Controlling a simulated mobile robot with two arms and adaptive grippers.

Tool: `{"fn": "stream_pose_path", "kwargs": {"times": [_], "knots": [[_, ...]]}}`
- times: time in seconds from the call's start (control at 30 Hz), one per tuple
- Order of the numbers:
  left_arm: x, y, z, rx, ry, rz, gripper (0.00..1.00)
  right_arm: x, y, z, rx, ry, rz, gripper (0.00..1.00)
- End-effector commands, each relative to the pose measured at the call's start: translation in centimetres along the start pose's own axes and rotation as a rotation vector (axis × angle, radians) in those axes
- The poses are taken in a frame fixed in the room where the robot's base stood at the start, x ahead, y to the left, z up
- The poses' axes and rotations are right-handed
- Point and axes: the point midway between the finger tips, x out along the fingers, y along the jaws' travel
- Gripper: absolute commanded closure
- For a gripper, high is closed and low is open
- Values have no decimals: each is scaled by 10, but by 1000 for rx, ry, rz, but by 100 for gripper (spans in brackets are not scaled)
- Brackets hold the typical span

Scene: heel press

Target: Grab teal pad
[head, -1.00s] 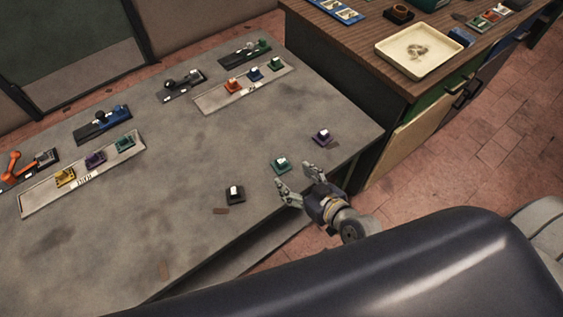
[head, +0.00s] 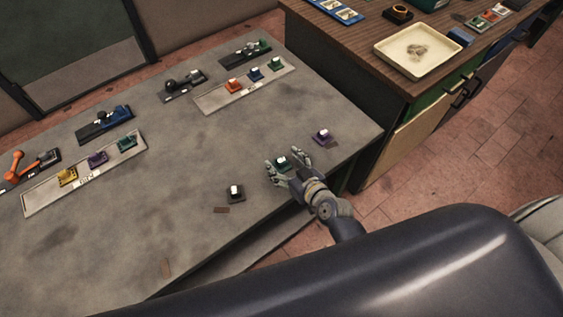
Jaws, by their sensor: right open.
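The teal pad (head: 281,162) is a small teal block with a white top, sitting on the grey table near its right front edge. My right gripper (head: 283,160) is open, with one finger on each side of the pad. I cannot tell whether the fingers touch it. The pad's lower part is partly hidden by the gripper. My left gripper is not in view.
A purple pad (head: 322,136) stands close to the right of the gripper, and a black pad (head: 236,194) stands to its left. Trays with coloured pads (head: 243,91) lie farther back. The middle of the grey table (head: 190,150) is clear.

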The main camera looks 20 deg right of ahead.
Motion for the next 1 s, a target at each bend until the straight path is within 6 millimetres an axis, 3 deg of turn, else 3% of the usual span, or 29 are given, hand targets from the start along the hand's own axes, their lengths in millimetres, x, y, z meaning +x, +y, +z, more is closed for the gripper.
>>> {"fn": "stream_pose_path", "kwargs": {"times": [0.2, 0.5, 0.73, 1.0], "knots": [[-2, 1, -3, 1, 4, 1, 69, 22, 0, 0, 0, 0, 0, 35], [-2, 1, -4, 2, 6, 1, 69, 25, 0, 1, -1, 0, 0, 35], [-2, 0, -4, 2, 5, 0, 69, 25, 0, 1, 0, 0, 0, 83], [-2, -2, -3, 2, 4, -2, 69, 25, 0, 1, 0, 0, 0, 83]]}}
